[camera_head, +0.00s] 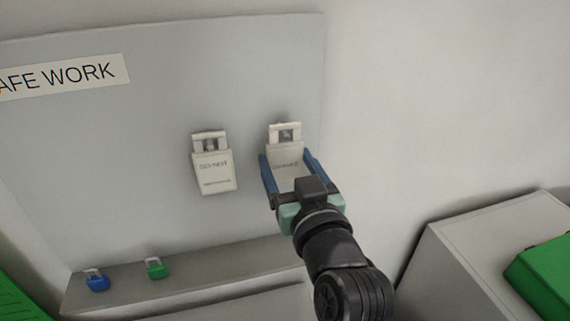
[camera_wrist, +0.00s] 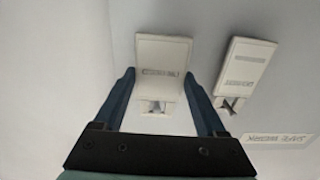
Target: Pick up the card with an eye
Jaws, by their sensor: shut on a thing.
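Two white cards with printed text hang on the grey board, each with a cut-out eye at its top. The right card (camera_head: 287,170) is between the blue fingers of my gripper (camera_head: 284,156), which is shut on its side edges. In the wrist view this card (camera_wrist: 163,58) lies between the two fingertips (camera_wrist: 160,73), with its eye end towards my gripper. The card is close to the board; whether it still hangs on its hook I cannot tell. The other card (camera_head: 214,172) hangs to the left, apart from my gripper, and also shows in the wrist view (camera_wrist: 245,67).
A sign reading "AFE WORK" (camera_head: 65,76) is on the board (camera_head: 160,110). A blue padlock (camera_head: 97,282) and a green padlock (camera_head: 156,269) stand on the ledge (camera_head: 215,272) below. A grey cabinet (camera_head: 470,255) with a green thing (camera_head: 545,275) is at right.

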